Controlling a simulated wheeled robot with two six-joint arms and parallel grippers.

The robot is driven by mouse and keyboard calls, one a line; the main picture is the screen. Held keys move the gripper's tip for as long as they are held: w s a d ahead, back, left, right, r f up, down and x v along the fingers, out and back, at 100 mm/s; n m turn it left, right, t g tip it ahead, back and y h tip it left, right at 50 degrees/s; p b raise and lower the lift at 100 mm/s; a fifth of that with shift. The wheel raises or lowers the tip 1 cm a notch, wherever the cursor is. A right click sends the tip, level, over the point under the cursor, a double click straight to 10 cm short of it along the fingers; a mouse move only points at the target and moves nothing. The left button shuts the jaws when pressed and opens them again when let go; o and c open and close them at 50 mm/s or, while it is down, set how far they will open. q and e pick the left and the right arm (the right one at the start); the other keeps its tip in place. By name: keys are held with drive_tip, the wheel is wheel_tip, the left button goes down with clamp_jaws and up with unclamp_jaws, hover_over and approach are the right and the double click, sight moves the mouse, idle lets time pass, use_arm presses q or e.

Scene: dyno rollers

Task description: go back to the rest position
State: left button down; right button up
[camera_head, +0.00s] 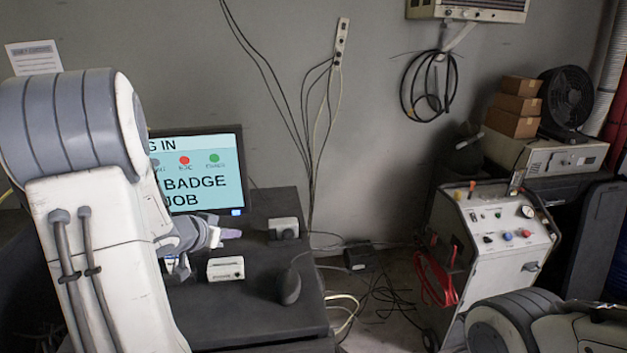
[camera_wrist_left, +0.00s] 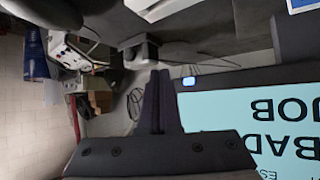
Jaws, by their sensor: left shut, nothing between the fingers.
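My left gripper (camera_head: 228,234) is over the dark desk (camera_head: 262,206), in front of the lower part of the monitor (camera_head: 206,201). In the left wrist view its two dark fingers (camera_wrist_left: 158,92) lie together, with nothing between them. The monitor's lit screen (camera_wrist_left: 235,112) shows upside down at the right of that view, beside the fingers. My left arm covers the left part of the desk and of the monitor in the head view. Part of my right arm shows at the bottom right of the head view. My right gripper is not in view.
A wheeled cart (camera_head: 492,253) with gauges and red cables stands on the right. Loose cables (camera_head: 385,293) lie on the floor between desk and cart.

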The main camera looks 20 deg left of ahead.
use_arm(q)
drive_tip(key=shift+w+d+f, duration=0.1)
drive_tip(key=shift+w+d, duration=0.15)
drive_tip(key=shift+d, duration=0.05)
drive_tip(key=d+f+m+g+b, duration=0.1)
drive_tip(key=d+f+b, duration=0.1)
drive_tip(key=d, duration=0.4)
drive_tip(key=s+d+f+g+b, duration=0.1)
drive_tip(key=d+f+b, duration=0.1)
drive_tip(key=d, duration=0.5)
drive_tip(key=d+f+m+g+b, duration=0.1)
drive_tip(key=d+f+b, duration=0.1)
drive_tip(key=d, duration=0.5)
drive_tip(key=shift+s+d+m+y+b, duration=0.2)
drive_tip(key=shift+m+y+b, duration=0.15)
drive_tip(key=shift+b, duration=0.25)
drive_tip(key=s+d+f+m+g+h+b, duration=0.1)
drive_tip(key=s+d+f+m+g+b, duration=0.1)
drive_tip(key=s+d, duration=0.6)
drive_tip(key=s+d+f+m+g+h+b, duration=0.1)
drive_tip(key=s+d+f+m+g+b, duration=0.2)
drive_tip(key=s+d, duration=0.5)
drive_tip(key=s+f+g, duration=0.1)
drive_tip(key=s+g, duration=0.1)
drive_tip(key=s, duration=0.6)
drive_tip(key=shift+g, duration=0.4)
